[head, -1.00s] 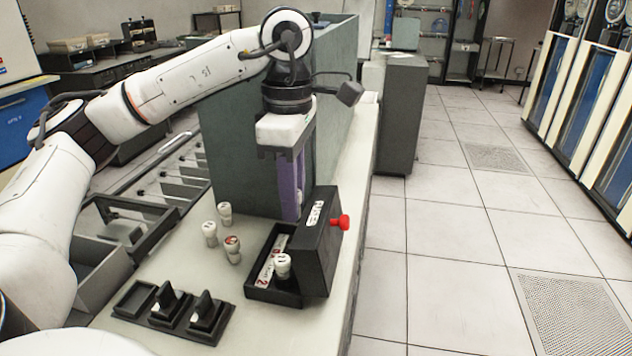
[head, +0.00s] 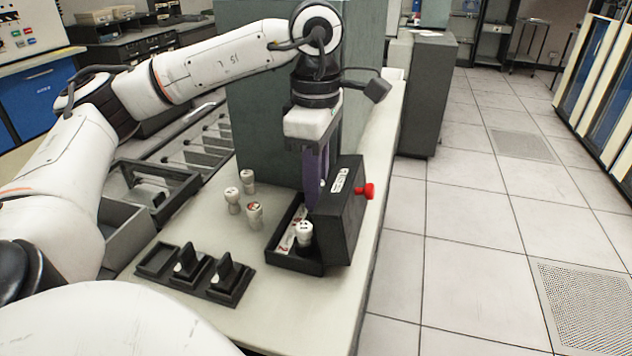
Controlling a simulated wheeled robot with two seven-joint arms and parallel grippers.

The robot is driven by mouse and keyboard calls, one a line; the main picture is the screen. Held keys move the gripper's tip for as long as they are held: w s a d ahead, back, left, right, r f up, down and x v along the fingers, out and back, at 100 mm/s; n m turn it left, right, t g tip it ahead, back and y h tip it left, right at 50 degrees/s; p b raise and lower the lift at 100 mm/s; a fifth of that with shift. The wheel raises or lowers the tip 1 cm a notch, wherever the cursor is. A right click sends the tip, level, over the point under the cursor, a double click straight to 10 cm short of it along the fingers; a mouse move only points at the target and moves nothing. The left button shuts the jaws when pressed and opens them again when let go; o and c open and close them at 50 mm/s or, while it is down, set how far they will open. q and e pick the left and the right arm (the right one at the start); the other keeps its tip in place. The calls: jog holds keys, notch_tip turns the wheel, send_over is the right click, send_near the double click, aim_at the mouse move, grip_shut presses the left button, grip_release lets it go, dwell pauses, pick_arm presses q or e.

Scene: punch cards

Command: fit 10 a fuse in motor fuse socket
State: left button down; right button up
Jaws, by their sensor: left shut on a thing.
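The fuse box (head: 283,262) is a black tray on the bench with a dark upright panel (head: 338,222), labelled and fitted with a red knob (head: 366,190). A white fuse (head: 304,229) marked with dark print stands in its near part. Three loose white fuses (head: 232,195), (head: 247,177), (head: 254,211) stand on the bench to the left; one has a red mark. My left gripper (head: 315,203), with purple fingers, points down into the far part of the box beside the panel. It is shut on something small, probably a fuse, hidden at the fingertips. My right gripper is out of view.
A black holder (head: 195,268) with upright dark pieces lies on the near bench. Grey open bins (head: 125,228) line the left. A tall grey-green cabinet (head: 262,110) stands behind the gripper. The bench's right edge is close to the box, with open floor beyond.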

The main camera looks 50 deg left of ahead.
pick_arm(q)
jog(key=shift+f+b, duration=0.8)
jog(key=shift+f, duration=0.3)
jog(key=shift+s+d+f, duration=0.1)
jog(key=shift+s+f, duration=0.05)
jog(key=shift+f, duration=0.15)
jog(key=c, duration=1.5)
grip_release()
jog(key=shift+f, duration=0.15)
jog(key=shift+d, duration=0.1)
jog(key=r, duration=0.4)
jog(key=shift+w+r, duration=0.2)
jog(key=shift+r, duration=0.2)
jog(key=r+p, duration=0.1)
jog(key=r, duration=0.3)
jog(key=r+p, duration=0.1)
jog(key=r, duration=0.2)
jog(key=shift+a+p, duration=0.3)
jog(key=shift+p, duration=0.05)
